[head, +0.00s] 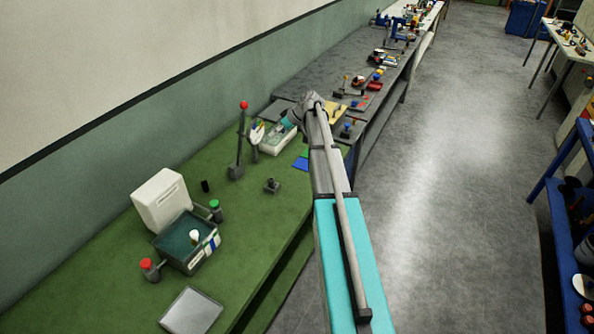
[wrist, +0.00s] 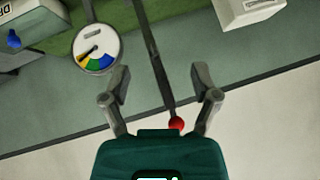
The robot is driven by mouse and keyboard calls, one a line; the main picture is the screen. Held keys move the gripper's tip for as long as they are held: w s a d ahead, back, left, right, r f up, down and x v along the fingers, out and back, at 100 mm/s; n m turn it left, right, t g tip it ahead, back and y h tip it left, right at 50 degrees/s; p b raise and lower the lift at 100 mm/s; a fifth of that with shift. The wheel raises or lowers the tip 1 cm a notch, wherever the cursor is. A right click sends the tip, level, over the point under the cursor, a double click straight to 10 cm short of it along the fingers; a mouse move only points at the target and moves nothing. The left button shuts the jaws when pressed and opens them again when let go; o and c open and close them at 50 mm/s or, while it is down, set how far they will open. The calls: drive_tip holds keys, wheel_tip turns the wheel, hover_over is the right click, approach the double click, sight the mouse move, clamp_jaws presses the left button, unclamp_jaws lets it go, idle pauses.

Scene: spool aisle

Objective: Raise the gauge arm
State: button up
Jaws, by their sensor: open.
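The gauge arm is a dark, thin lever (head: 239,145) with a red ball (head: 243,104) on top. It stands nearly upright on the green bench. A round white dial (head: 257,132) is just right of it. In the wrist view the lever (wrist: 153,55) runs between the fingers of my gripper (wrist: 160,78), its red ball (wrist: 177,124) near the palm in the picture. The fingers are apart and closed on nothing. The dial (wrist: 95,48) with coloured bands lies beyond the left finger. I cannot tell the gap in depth. In the head view my gripper (head: 288,122) is right of the lever, partly hidden by my arm.
A white bin (head: 278,143) stands by my gripper. The wall runs close behind.

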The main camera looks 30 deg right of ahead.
drive_tip(key=s+d+f+t+y+b, duration=0.3)
drive_tip(key=s+f+b, duration=0.4)
drive_tip(key=f+b, duration=0.6)
drive_tip(key=d+t+b, duration=0.1)
drive_tip(key=b, duration=0.5)
drive_tip(key=shift+d+n+b, duration=0.15)
drive_tip(key=shift+n+b, duration=0.15)
drive_tip(key=shift+n, duration=0.1)
idle(0.9)
